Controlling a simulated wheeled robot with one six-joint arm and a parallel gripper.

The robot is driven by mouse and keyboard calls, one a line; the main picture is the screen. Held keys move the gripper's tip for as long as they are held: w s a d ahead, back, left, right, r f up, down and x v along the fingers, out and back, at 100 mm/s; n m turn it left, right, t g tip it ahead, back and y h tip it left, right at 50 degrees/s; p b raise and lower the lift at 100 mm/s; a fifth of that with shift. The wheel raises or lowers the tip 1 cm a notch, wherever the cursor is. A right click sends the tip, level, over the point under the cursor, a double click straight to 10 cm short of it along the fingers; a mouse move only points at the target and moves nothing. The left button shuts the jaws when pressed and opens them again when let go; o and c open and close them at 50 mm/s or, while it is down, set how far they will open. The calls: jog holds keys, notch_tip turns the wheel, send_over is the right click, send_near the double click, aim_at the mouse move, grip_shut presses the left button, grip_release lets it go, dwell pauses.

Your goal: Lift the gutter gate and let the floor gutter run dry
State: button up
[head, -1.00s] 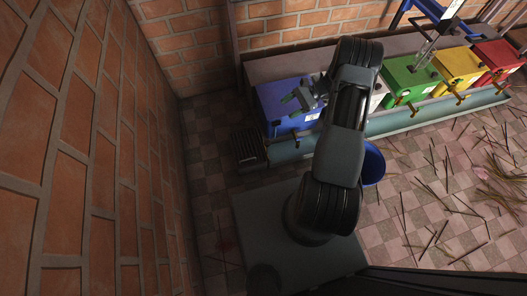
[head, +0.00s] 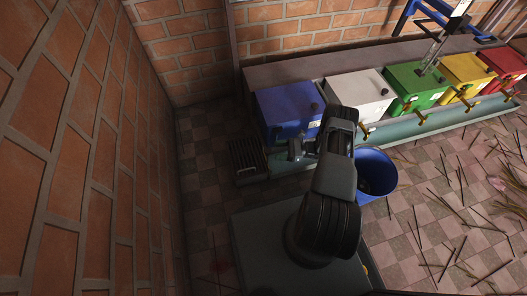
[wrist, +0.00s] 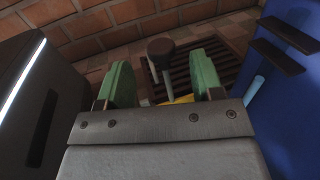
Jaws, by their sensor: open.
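The floor gutter (head: 412,122) is a teal channel along the front of a row of coloured boxes. At its left end is a dark slatted grate (head: 246,158), which also shows in the wrist view (wrist: 222,62). In the wrist view a dark brown knob (wrist: 161,47) on a pale post stands near the grate; it may be the gate's handle. My gripper (wrist: 163,86) is open, and the post shows between its green fingertips; I cannot tell whether they touch it. In the head view my gripper (head: 303,150) is low before the blue box, and the gate cannot be made out.
The blue box (head: 285,103) stands close behind my gripper, with white (head: 358,95), green (head: 412,88), yellow (head: 465,75) and red (head: 503,63) boxes to its right. A blue bucket (head: 378,165) stands right of my arm. Thin sticks litter the floor at right. A brick wall (head: 70,150) is at left.

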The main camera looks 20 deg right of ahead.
jog(key=b+x, duration=0.1)
jog(key=x, duration=0.6)
grip_shut()
dwell(0.6)
